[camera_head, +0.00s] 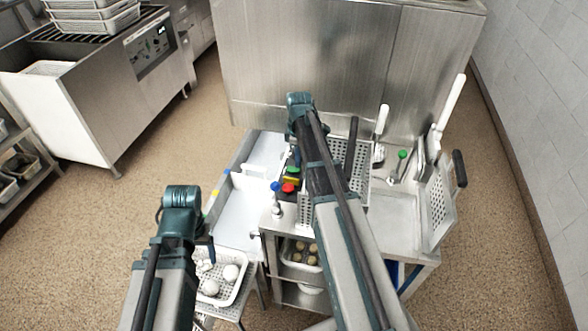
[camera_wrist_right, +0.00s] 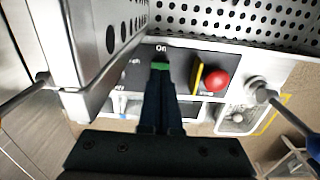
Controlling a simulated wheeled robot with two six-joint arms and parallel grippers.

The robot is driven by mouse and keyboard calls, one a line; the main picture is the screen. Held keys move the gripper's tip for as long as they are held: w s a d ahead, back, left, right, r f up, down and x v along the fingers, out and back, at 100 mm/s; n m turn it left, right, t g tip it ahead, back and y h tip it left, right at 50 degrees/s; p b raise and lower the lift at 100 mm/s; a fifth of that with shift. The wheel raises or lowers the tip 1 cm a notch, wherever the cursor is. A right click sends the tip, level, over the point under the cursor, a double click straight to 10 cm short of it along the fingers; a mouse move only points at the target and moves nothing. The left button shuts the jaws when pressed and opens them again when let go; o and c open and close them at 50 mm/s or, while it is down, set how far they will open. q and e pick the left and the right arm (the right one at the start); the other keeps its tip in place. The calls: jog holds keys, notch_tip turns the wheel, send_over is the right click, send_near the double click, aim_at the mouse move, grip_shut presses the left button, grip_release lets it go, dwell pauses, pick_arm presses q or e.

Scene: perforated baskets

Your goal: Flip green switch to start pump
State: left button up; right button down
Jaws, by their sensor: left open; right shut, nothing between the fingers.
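The control panel (camera_wrist_right: 185,68) is dark and marked "On" at its top in the right wrist view. A yellow strip (camera_wrist_right: 197,77) and a red button (camera_wrist_right: 217,81) are to the right. In the head view, the red button (camera_head: 288,187) shows beside my right arm, which hides much of the panel. My left gripper (camera_head: 207,249) is open and partly hidden, above a white basket.
Perforated metal walls (camera_wrist_right: 240,20) stand close behind and left of the panel. The white basket (camera_head: 241,291) holds pale round items. A blue-knobbed tap (camera_head: 277,207) is left of my right arm. Another perforated basket (camera_head: 437,205) stands at the counter's right.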

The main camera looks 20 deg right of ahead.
aim_at(298, 169)
jog(key=shift+f+b, duration=1.05)
dwell(0.6)
jog(key=shift+r, duration=0.1)
notch_tip(298, 169, up, 7)
jog(key=p, duration=0.7)
dwell(0.3)
jog(key=s+a+m+h, duration=0.1)
jog(key=s+a+m, duration=0.5)
jog(key=s+a, duration=1.5)
jog(key=a, duration=0.4)
jog(key=shift+s+a+m, duration=0.15)
jog(key=shift+s+m, duration=0.25)
